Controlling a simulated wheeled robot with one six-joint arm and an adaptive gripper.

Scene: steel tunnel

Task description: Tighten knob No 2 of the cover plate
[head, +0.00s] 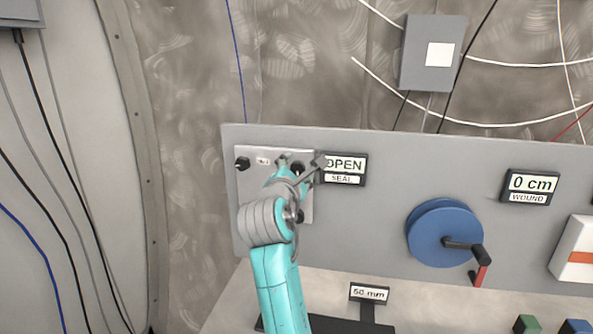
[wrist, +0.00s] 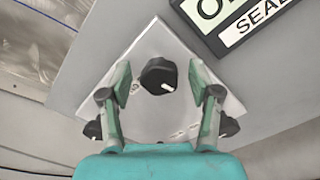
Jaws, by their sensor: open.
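The pale cover plate (head: 248,190) is on the left of the grey panel; it shows as a tilted square in the wrist view (wrist: 150,40). One black knob (head: 242,163) is at its upper left. Another black knob (wrist: 158,76), near the OPEN sign, lies between my fingers in the wrist view, its white mark pointing lower right. My gripper (wrist: 158,82) is open, a finger on each side of this knob, with gaps showing. Two more knobs show at left (wrist: 93,130) and right (wrist: 228,126), partly behind my fingers. I cannot read the knob numbers.
The OPEN SEAL sign (head: 344,169) is close to the right of the plate and my gripper. A blue crank wheel (head: 437,232) and a 0 cm WOUND sign (head: 531,187) are farther right. A 50 mm sign (head: 369,293) stands below.

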